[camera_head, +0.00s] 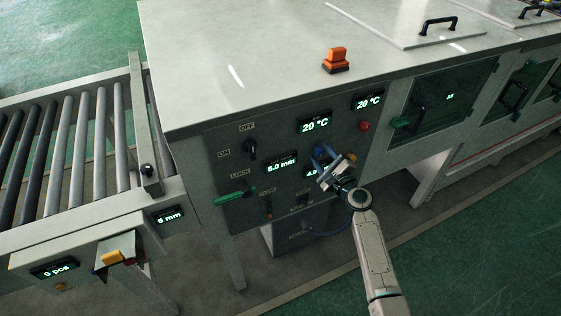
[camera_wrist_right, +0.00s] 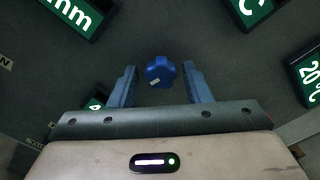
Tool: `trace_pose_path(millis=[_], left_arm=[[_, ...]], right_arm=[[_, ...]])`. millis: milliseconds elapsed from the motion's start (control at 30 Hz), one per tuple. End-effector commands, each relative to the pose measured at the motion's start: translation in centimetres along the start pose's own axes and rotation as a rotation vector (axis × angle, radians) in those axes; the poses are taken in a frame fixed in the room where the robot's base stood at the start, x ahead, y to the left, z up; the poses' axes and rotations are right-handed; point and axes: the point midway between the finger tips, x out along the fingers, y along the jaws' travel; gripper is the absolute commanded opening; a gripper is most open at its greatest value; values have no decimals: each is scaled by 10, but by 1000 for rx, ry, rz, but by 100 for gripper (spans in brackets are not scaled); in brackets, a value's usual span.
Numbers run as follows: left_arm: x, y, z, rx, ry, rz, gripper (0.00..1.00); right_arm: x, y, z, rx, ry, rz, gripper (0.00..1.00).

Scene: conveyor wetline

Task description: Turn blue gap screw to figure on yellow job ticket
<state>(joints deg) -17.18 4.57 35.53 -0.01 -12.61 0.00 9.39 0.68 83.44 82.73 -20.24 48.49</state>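The blue gap screw (camera_wrist_right: 160,72) is a lobed blue knob with a pale mark, on the dark panel in the right wrist view. My right gripper (camera_wrist_right: 160,85) is open, with one blue finger on each side of the knob and a gap on both sides. In the head view my right gripper (camera_head: 326,160) is in front of the control panel and hides the knob. A display reading 5.0 mm (camera_head: 281,165) is left of it, and another display (camera_head: 311,171) is partly covered by the gripper. I cannot make out a yellow job ticket. My left gripper is not in view.
The panel (camera_head: 225,150) also bears a black ON/OFF switch (camera_head: 250,150), a green LOCK handle (camera_head: 234,197), a red button (camera_head: 365,126) and 20 °C displays (camera_head: 315,123). A roller conveyor (camera_head: 70,150) is on the left. An orange beacon (camera_head: 337,60) stands on top.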

Motion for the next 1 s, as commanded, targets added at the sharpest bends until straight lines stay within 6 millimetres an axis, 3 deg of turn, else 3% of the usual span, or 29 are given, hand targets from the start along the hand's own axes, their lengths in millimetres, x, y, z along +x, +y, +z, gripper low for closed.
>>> trace_pose_path(millis=[267, 800, 1000], left_arm=[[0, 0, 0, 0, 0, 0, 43], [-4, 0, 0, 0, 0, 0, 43], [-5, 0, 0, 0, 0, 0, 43]], right_arm=[[-2, -1, 0, -1, 0, -1, 44], [-53, 0, 0, -2, 0, 0, 44], [-60, -1, 0, -1, 0, -1, 44]])
